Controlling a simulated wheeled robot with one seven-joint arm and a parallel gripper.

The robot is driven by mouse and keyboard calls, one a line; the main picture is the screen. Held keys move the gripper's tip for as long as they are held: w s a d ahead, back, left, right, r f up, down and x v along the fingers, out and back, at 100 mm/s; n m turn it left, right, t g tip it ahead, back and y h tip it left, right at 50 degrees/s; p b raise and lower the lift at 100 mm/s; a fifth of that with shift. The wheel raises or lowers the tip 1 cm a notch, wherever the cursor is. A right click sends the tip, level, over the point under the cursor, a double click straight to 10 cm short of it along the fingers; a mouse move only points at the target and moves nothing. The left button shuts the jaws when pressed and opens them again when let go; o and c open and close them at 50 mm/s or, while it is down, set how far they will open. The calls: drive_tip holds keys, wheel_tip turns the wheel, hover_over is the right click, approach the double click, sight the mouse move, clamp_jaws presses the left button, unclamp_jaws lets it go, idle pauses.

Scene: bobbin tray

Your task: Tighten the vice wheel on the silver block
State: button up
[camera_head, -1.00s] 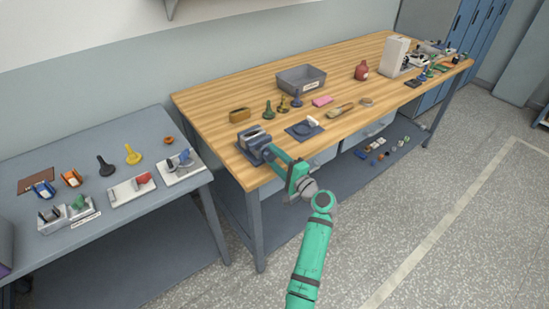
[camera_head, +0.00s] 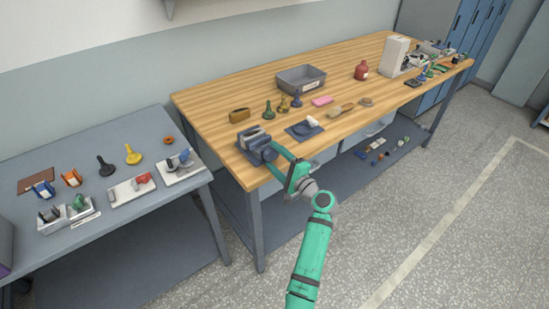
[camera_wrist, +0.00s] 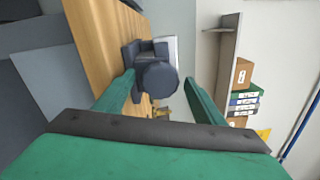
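The blue-grey vice (camera_head: 252,140) stands at the near left corner of the wooden bench. Its round dark wheel (camera_wrist: 158,81) faces my wrist camera. My gripper (camera_head: 277,158) is open at the wheel's side of the vice, just off the bench's front edge. In the wrist view its two green fingers (camera_wrist: 160,88) stand apart, one on either side of the wheel. I cannot tell whether they touch it. The silver block cannot be made out clearly; the vice and wheel hide the jaws in the wrist view.
A blue mat (camera_head: 304,130) with a white item lies right of the vice. A brown block (camera_head: 239,115), several chess-piece-like bobbins and a grey bin (camera_head: 301,79) stand behind. A lower grey table (camera_head: 95,225) with several fixtures is at the left.

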drive_tip(key=v, duration=1)
drive_tip(key=shift+s+d, duration=0.2)
drive_tip(key=shift+s, duration=0.15)
